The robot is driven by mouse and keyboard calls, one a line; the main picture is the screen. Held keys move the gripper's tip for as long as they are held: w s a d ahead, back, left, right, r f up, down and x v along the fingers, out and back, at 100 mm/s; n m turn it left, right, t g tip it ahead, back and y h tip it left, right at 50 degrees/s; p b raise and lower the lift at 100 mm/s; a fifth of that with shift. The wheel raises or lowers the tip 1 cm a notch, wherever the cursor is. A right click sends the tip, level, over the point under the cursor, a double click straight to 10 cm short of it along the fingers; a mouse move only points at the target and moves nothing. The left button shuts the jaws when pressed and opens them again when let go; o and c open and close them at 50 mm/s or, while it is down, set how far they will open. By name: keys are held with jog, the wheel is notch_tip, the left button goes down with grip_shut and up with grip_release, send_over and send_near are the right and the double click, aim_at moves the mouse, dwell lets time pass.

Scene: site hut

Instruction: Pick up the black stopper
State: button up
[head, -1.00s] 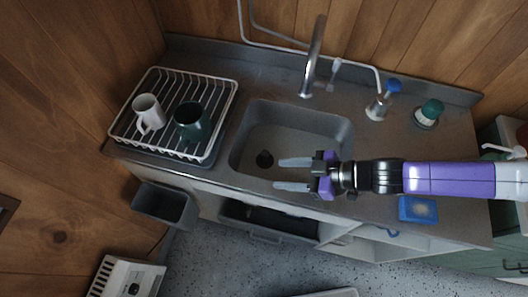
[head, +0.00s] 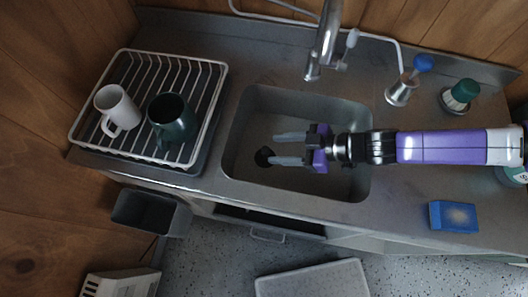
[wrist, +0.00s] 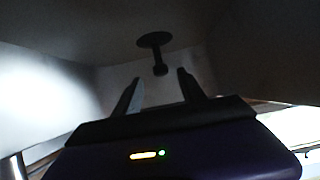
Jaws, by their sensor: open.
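The black stopper (head: 263,156) is in the sink basin (head: 243,118), near its left side. In the wrist view the stopper (wrist: 154,41) shows as a dark disc with a short knobbed stem, ahead of the fingertips and between their lines. My gripper (head: 273,148) is open and empty over the basin, its fingers pointing left. In the head view the lower fingertip is right beside the stopper and may overlap its edge. In the wrist view the fingers (wrist: 160,84) look apart from the stopper.
A white dish rack (head: 215,95) with a white mug (head: 117,108) and a dark green mug (head: 171,117) stands left of the sink. The tap (head: 325,45) rises behind. Brushes in holders (head: 402,90) and a blue sponge (head: 453,216) are to the right.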

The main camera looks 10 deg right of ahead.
aim_at(256, 156)
jog(key=x, duration=0.2)
jog(key=shift+a+f, duration=0.15)
jog(key=shift+a, duration=0.05)
jog(key=shift+p+x, duration=0.55)
jog(key=shift+x, duration=2.2)
jog(key=shift+f, duration=0.1)
grip_shut()
